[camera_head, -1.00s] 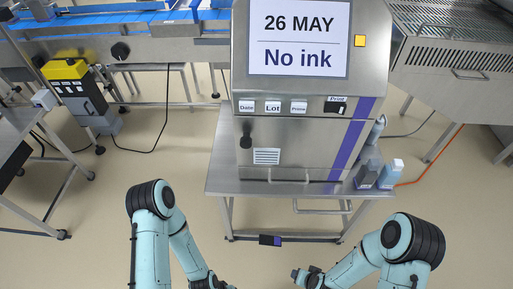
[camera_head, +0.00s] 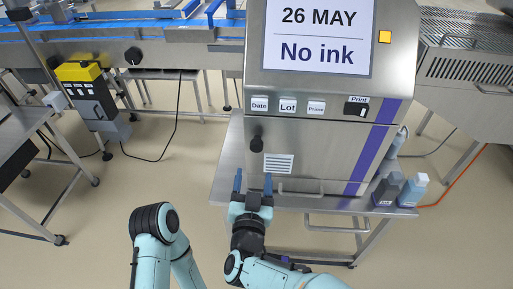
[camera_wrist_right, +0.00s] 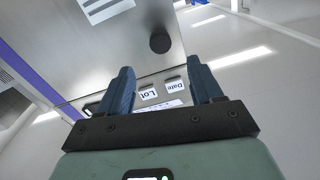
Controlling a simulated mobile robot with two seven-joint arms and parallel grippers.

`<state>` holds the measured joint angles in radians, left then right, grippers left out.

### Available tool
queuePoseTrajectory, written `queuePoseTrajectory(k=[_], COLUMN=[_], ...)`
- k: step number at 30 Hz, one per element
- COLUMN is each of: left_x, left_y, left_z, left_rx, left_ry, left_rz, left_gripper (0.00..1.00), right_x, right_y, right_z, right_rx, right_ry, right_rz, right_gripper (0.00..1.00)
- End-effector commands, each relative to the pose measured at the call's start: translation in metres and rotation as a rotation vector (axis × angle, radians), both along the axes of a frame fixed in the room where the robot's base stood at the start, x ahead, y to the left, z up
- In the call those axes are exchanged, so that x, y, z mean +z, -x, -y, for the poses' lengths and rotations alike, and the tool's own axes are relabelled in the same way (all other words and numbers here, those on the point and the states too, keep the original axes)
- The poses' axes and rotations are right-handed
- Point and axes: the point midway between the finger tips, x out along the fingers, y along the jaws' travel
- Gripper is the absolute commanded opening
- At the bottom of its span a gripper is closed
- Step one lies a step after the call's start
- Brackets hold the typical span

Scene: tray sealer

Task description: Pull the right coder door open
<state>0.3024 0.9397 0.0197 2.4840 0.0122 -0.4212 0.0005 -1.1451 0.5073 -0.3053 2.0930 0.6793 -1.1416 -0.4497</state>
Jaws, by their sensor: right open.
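The coder is a steel cabinet whose screen reads "26 MAY, No ink". Its front door (camera_head: 320,166) looks shut, with a black knob (camera_head: 255,145) at its left side and a white label (camera_head: 278,163). My right gripper (camera_head: 253,184) is open and empty, fingers pointing up at the lower left of the door, below the knob. In the right wrist view the fingers (camera_wrist_right: 163,78) are apart, and the black knob (camera_wrist_right: 160,43) appears beyond them, roughly between their lines, not touched. My left arm is at the lower left; its gripper is out of frame.
The coder stands on a steel table (camera_head: 228,160). Grey and blue-white bottles (camera_head: 412,190) stand at its right. A conveyor (camera_head: 100,50) runs behind on the left, near a yellow-black unit (camera_head: 85,90). The floor left of the table is mostly clear.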

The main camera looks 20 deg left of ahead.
Motion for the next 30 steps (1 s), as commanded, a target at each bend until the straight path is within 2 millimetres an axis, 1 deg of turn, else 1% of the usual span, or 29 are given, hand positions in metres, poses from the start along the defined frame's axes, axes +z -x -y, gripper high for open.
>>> queuePoseTrajectory(k=[1, 9, 12, 15, 21, 30], left_x=[0.0, 0.0, 0.0, 0.0, 0.001, 0.001], left_y=[0.0, 0.0, 0.0, 0.0, 0.0, 0.0], left_z=[0.0, 0.0, 0.0, 0.0, 0.0, 0.0], left_rx=[0.0, 0.0, 0.0, 0.0, 0.0, 0.0], left_ry=[0.0, 0.0, 0.0, 0.0, 0.0, 0.0], left_rz=[0.0, 0.0, 0.0, 0.0, -0.001, -0.001], left_gripper=[0.0, 0.0, 0.0, 0.0, 0.0, 0.0], right_x=[0.0, -0.001, -0.001, -0.001, -0.001, -0.001], right_y=[-0.009, -0.066, -0.084, -0.098, -0.112, -0.114], right_z=[-0.001, -0.014, -0.018, -0.021, -0.025, -0.026], right_rx=[-0.003, 0.0, -0.001, 0.0, 0.002, 0.002], right_ry=[0.0, 0.001, 0.001, 0.001, 0.0, 0.001], right_rz=[0.001, 0.0, 0.001, 0.0, -0.002, -0.001], right_gripper=[0.65, 0.65, 0.65, 0.65, 0.65, 0.65])
